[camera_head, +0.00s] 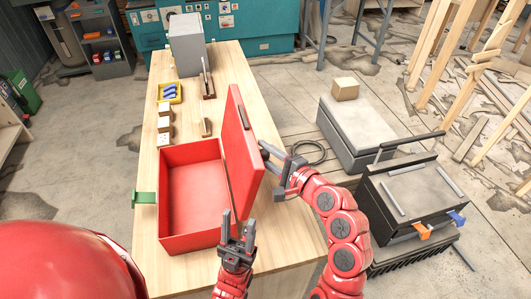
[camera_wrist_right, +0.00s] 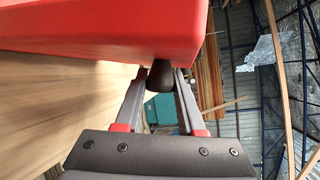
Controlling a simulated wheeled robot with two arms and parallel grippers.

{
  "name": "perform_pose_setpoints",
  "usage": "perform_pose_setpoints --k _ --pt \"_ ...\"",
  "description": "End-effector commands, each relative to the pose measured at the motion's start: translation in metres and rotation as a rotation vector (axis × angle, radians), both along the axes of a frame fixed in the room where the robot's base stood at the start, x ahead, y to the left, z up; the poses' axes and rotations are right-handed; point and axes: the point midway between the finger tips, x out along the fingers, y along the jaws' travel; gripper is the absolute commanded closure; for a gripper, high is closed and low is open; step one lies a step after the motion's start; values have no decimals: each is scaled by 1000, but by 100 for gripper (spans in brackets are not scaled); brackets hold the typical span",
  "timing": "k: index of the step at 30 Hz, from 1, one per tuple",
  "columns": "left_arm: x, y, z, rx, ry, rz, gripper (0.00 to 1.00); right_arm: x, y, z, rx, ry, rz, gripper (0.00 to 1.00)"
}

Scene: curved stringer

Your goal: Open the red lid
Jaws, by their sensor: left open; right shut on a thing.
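A red box (camera_head: 190,243) stands on the wooden table, and its inside looks empty. Its red lid (camera_head: 243,150) is swung up along the box's right side, tilted and standing steeply, so the box is open. The lid also fills the top of the right wrist view (camera_wrist_right: 100,28). My right gripper (camera_head: 271,163) is on the lid's right side, shut on a dark knob (camera_wrist_right: 161,74) at the lid. My left gripper (camera_head: 238,232) is open and empty, near the box's front right corner.
The wooden table (camera_head: 285,240) holds a yellow tray (camera_head: 169,93), small wooden blocks and a grey box (camera_head: 187,45) farther back. A green piece (camera_head: 145,198) sits at the left edge. Grey and black cases (camera_head: 410,200) stand to the right.

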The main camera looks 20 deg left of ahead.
Motion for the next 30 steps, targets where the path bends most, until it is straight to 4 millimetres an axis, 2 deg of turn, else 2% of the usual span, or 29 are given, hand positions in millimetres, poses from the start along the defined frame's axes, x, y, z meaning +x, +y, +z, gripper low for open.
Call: perform_pose_setpoints --k 17,24,30 --pt "0 0 1 0 0 0 50 -1 1 0 -5 -1 2 100" --pt "0 0 30 0 0 0 50 -18 27 19 -132 -89 7 100" --pt "0 0 33 0 0 0 50 -24 35 18 -189 -125 3 100"
